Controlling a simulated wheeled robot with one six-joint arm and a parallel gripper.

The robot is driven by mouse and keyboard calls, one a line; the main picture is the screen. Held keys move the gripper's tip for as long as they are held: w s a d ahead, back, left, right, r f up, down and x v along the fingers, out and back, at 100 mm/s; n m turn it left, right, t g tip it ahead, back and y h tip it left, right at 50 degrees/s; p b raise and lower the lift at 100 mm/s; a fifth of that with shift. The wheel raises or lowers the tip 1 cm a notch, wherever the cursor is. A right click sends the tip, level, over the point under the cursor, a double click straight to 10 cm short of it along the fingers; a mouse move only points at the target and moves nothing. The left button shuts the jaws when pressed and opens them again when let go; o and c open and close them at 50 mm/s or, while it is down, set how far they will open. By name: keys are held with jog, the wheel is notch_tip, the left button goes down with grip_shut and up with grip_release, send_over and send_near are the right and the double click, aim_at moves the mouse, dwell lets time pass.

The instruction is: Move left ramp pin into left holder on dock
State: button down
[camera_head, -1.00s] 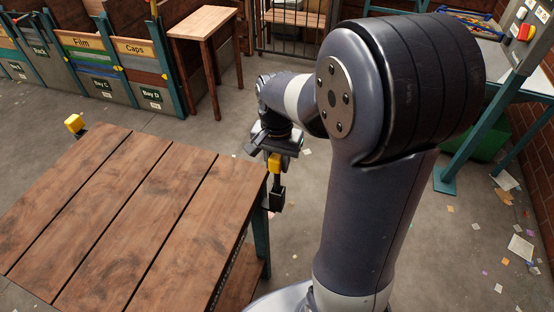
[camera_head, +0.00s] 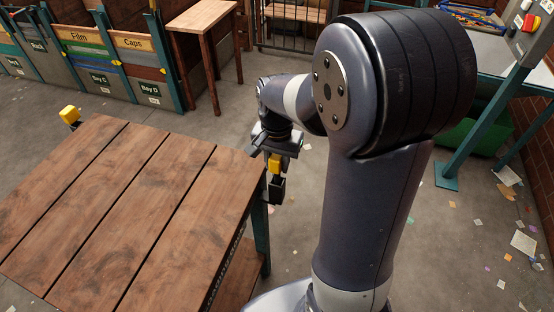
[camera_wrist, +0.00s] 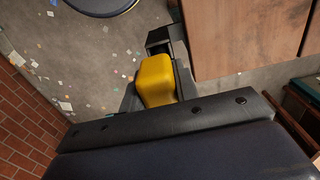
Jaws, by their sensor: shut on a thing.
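My gripper (camera_head: 276,157) is shut on a yellow-headed pin (camera_head: 274,165) off the right corner of the wooden-topped table. In the wrist view the yellow head (camera_wrist: 155,80) sits between the dark jaws. A black square block (camera_head: 278,189), which looks like a holder, is just under the pin at the table's side. It also shows beyond the yellow head in the wrist view (camera_wrist: 161,36). I cannot tell whether the pin's lower end is inside it. Another yellow-headed pin (camera_head: 69,114) stands at the table's far left corner.
The plank table top (camera_head: 130,210) is bare. Labelled bays (camera_head: 105,60) and a small wooden table (camera_head: 200,16) stand at the back. A teal-legged station (camera_head: 480,125) is at the right. The floor between is open, with scattered paper scraps.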

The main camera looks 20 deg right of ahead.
jog(key=shift+f+b, duration=1.35)
jog(key=shift+f, duration=0.55)
jog(key=c, duration=1)
grip_release()
notch_tip(320, 180, up, 11)
jog(key=shift+f, duration=0.1)
notch_tip(320, 180, down, 11)
jog(key=shift+r, duration=0.1)
jog(key=shift+w+r+p, duration=0.1)
jog(key=shift+r+p, duration=0.4)
jog(key=shift+r, duration=0.45)
